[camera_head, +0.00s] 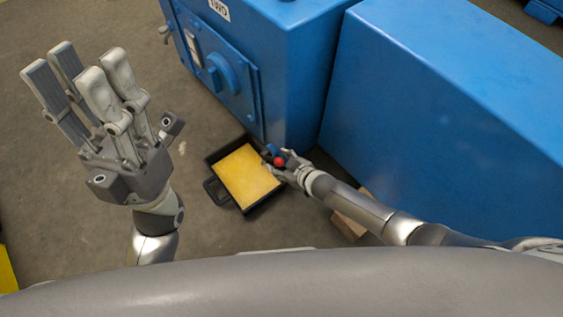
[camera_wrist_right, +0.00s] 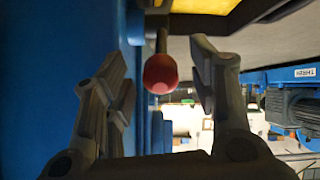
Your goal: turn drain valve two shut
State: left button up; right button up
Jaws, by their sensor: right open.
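The red ball knob (camera_head: 280,161) of the drain valve is low at the front of the blue housing marked TWO (camera_head: 303,60). In the right wrist view the knob (camera_wrist_right: 160,74) sits at the end of a thin dark stem (camera_wrist_right: 162,42), between the fingers of my right gripper (camera_wrist_right: 160,88). Those fingers are open, with a gap on both sides of the knob. In the head view my right gripper (camera_head: 279,168) is around the knob and partly hides the valve. My left gripper (camera_head: 88,85) is raised at the left, open and empty.
A black tray (camera_head: 217,189) with yellow content lies on the floor beneath the valve. A larger blue casing (camera_head: 440,120) stands to the right. A brown block (camera_head: 350,225) lies under my right forearm.

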jog(key=v, duration=1.2)
dwell(0.4)
